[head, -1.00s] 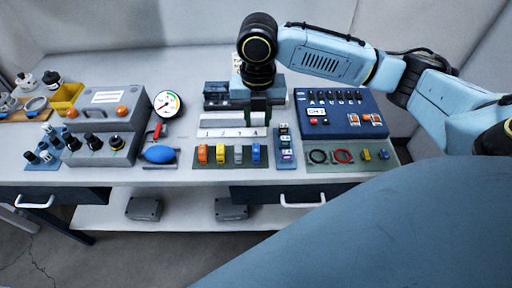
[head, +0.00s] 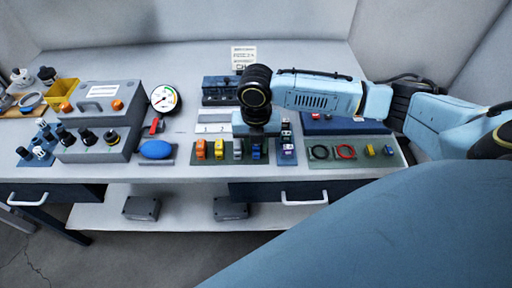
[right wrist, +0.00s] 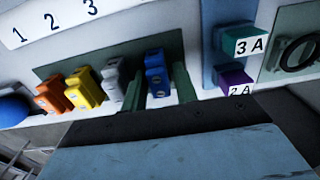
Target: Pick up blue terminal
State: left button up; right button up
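The blue terminal (head: 256,152) stands at the right end of a row of terminals on a dark green mat, and it also shows in the right wrist view (right wrist: 157,76). My right gripper (head: 257,146) is over it, pointing down. In the right wrist view its two dark green fingers (right wrist: 158,88) are apart, one on each side of the blue terminal; I cannot tell whether either touches it. A grey terminal (right wrist: 115,78) is just left of the left finger. My left gripper is not in view.
Yellow (head: 219,149) and orange (head: 201,149) terminals stand further left. A stand with labelled blocks (right wrist: 240,45) is close on the right. A numbered white strip (head: 212,128) lies behind the row. The blue bulb (head: 156,149) and gauge (head: 164,98) are left.

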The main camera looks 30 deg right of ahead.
grip_shut()
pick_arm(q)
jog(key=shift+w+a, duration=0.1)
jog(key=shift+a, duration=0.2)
pick_arm(e)
jog(key=shift+r, duration=0.1)
